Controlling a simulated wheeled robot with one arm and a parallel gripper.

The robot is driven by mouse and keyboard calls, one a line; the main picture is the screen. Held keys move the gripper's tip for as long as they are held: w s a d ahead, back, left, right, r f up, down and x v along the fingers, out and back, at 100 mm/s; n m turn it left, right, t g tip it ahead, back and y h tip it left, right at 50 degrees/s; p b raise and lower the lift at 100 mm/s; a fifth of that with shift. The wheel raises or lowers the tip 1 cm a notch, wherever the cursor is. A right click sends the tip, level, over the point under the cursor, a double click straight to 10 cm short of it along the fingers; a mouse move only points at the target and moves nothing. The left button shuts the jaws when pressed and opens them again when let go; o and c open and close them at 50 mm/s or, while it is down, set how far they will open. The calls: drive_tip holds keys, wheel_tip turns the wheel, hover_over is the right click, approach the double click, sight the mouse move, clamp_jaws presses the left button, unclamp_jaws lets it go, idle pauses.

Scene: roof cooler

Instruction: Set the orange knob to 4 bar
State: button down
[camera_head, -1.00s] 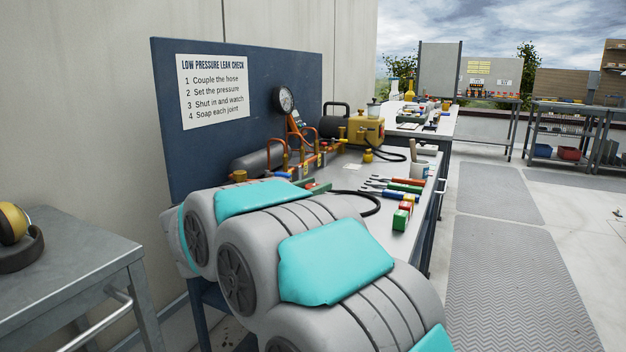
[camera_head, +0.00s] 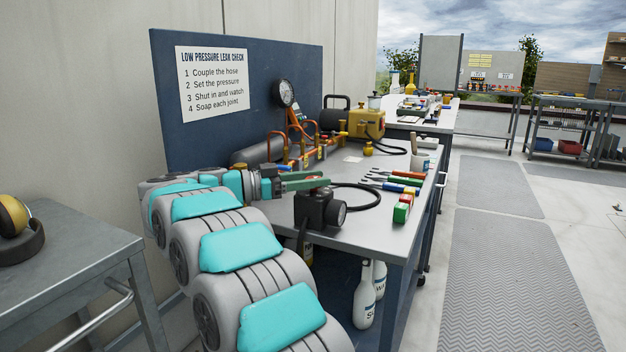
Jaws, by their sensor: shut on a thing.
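My gripper (camera_head: 318,182) is at the front left of the bench, low over its top. Its greenish fingers point right and are small in view. I cannot pick out the orange knob. A round dial gauge (camera_head: 284,93) stands upright on the bench, in front of the blue board; its reading is too small to tell. Copper-coloured pipes with brass fittings (camera_head: 292,152) run below the gauge.
A black hose (camera_head: 375,192) loops on the bench (camera_head: 370,232) right of my gripper. Coloured tools (camera_head: 400,186) and a red and green block (camera_head: 402,210) lie near the right edge. A yellow unit (camera_head: 368,122) stands behind. A metal cart (camera_head: 80,245) is at left.

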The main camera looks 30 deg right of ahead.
drive_tip(key=shift+d+m+g, duration=0.1)
drive_tip(key=shift+m+g, duration=0.5)
drive_tip(key=shift+g, duration=0.3)
idle(0.6)
drive_tip(key=shift+c, duration=1.8)
unclamp_jaws()
